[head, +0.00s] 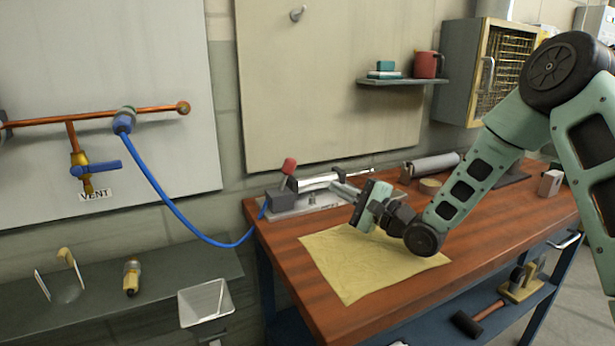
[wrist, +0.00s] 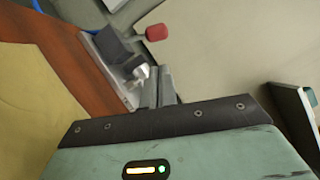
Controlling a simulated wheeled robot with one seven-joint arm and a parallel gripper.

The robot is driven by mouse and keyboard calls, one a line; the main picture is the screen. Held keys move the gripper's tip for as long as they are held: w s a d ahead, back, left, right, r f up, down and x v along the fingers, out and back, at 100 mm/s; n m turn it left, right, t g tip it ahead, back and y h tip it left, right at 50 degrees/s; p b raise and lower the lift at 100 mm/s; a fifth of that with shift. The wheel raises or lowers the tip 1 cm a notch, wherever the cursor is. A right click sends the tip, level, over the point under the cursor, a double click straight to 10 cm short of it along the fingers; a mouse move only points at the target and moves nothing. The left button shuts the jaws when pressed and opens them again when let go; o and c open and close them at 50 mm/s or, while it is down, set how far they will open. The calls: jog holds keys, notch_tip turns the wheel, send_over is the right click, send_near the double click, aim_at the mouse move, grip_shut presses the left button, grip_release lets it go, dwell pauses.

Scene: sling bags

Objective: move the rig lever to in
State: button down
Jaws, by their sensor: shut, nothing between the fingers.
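The rig (head: 305,200) sits at the far left corner of the wooden bench, with a metal cylinder on a grey base plate. Its lever, with a red knob (head: 289,166), stands up at the rig's left end. In the wrist view the red knob (wrist: 157,32) shows near the top, beyond my fingers. My gripper (head: 355,187) is shut and empty, above the bench and to the right of the red knob, apart from it. In the wrist view my fingers (wrist: 159,85) lie close together, and part of the rig is hidden behind them.
A blue hose (head: 180,213) runs from the wall pipe to the rig. A yellow cloth (head: 345,275) lies on the bench (head: 290,275). A shelf (head: 405,81) with a red mug (head: 427,65) hangs behind. A grey roll (head: 432,165) lies at the bench's back.

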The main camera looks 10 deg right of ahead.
aim_at(289, 166)
dwell(0.3)
jog(key=p+x, duration=0.1)
jog(key=x, duration=0.9)
jog(key=shift+a+r, duration=0.1)
